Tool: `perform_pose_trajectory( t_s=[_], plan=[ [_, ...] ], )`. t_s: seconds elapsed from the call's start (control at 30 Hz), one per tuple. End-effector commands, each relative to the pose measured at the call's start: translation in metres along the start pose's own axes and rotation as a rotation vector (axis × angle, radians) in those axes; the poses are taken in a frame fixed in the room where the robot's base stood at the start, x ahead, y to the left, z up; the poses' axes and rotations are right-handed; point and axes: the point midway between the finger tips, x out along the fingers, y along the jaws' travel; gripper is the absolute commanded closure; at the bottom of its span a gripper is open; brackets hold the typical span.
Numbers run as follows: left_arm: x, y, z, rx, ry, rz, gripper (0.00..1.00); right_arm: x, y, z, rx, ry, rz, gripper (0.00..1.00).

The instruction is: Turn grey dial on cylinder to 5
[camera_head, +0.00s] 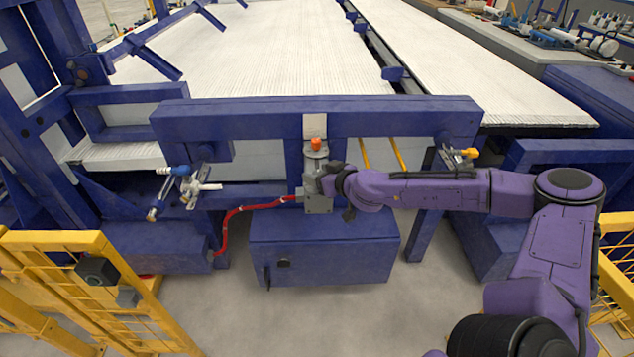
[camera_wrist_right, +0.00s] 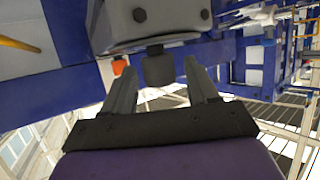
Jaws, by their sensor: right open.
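A grey metal cylinder (camera_head: 319,198) with an orange cap (camera_head: 316,144) stands at the front of the blue frame. My right gripper (camera_head: 335,183) reaches it from the right and hides part of its side in the head view. In the right wrist view, a grey block (camera_wrist_right: 150,22) fills the top, with a dark grey knob (camera_wrist_right: 159,68) that looks like the dial. The open fingers of my right gripper (camera_wrist_right: 161,78) stand on either side of this knob, with visible gaps. No dial number is readable. My left gripper is not in view.
A blue box (camera_head: 325,262) lies below the cylinder. A red hose (camera_head: 236,212) runs left from it. A blue crossbeam (camera_head: 400,118) passes behind and above. Valve fittings (camera_head: 190,187) sit to the left. Yellow railings (camera_head: 60,240) flank the grey floor.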

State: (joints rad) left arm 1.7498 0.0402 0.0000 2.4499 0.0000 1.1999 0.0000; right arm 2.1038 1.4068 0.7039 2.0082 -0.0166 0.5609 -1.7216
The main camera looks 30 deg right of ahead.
Motion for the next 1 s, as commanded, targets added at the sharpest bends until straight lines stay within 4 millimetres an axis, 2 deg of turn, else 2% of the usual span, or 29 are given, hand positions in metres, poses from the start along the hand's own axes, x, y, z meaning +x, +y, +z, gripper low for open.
perform_pose_trajectory(
  t_s=[0.1,0.33,0.4,0.5,0.57,0.77,1.0],
  plan=[
    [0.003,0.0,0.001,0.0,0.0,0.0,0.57,0.007,-0.001,0.0,0.0,0.0,-0.001,0.42],
    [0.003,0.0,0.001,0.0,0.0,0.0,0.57,0.007,-0.001,-0.001,0.001,0.0,-0.001,0.42],
    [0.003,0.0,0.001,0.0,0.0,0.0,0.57,0.007,-0.001,-0.001,0.001,0.0,-0.001,0.64],
    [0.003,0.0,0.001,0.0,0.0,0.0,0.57,0.007,-0.001,-0.001,0.001,0.0,-0.001,0.93],
    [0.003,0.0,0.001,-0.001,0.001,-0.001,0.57,0.008,-0.005,-0.001,-0.001,-0.001,-0.003,0.93],
    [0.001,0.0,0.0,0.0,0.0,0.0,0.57,0.008,-0.003,-0.002,0.004,0.0,0.011,0.93],
    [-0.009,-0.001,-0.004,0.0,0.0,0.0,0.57,0.006,-0.003,-0.004,0.04,0.0,0.104,0.93]
  ],
)
